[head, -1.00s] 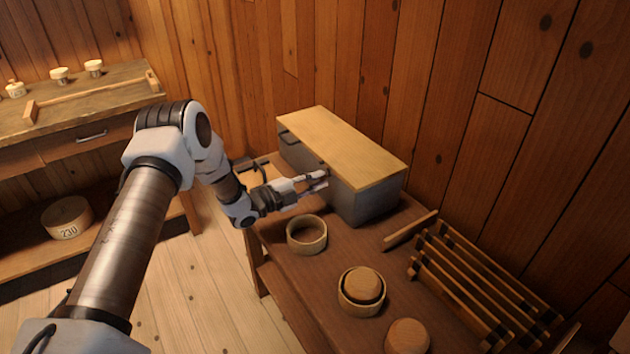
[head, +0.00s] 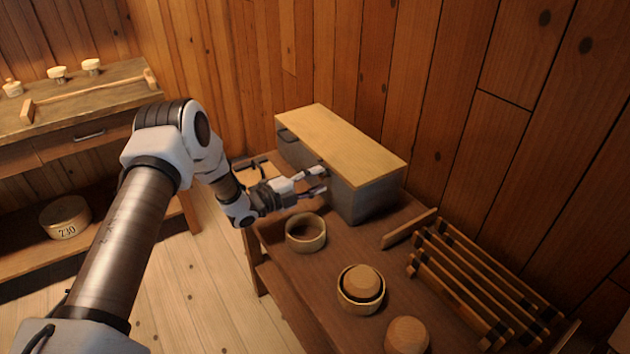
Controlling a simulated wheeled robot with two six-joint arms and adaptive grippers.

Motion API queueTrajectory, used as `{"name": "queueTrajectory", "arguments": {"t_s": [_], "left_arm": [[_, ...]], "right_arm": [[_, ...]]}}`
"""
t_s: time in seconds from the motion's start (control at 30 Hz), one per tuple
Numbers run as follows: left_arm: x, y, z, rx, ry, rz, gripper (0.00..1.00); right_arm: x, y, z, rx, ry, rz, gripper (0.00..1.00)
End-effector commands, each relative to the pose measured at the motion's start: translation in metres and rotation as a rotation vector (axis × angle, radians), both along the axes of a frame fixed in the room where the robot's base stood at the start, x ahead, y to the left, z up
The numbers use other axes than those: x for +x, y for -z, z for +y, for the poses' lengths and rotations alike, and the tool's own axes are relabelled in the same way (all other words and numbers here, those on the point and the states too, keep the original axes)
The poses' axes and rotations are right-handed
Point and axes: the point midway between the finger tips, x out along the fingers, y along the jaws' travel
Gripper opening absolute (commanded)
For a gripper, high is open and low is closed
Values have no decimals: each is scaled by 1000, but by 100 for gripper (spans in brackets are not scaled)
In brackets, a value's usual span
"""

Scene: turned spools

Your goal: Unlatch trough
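The trough (head: 362,206) is a long grey box with a flat tan wooden lid (head: 340,145), standing at the back of the brown table against the plank wall. The lid lies closed on it. My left gripper (head: 322,181) is at the front long side of the trough, its two fingers apart and pointing right at the front face just below the lid edge. Nothing shows between the fingers. The latch cannot be made out; the gripper covers part of the front face. My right gripper is not in view.
An open round wooden box (head: 305,233) stands just in front of the gripper. Another round box (head: 361,290) with a wooden piece in it and a wooden lump (head: 407,335) stand nearer. A slatted rack (head: 480,285) fills the table's right side. A workbench (head: 75,105) stands at left.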

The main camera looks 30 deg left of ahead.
Motion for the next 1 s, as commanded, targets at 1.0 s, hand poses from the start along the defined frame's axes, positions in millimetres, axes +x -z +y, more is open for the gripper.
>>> {"name": "queueTrajectory", "arguments": {"t_s": [1.0], "left_arm": [[-104, 0, 61, 0, 1, 1, 43]], "right_arm": [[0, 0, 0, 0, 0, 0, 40]]}}
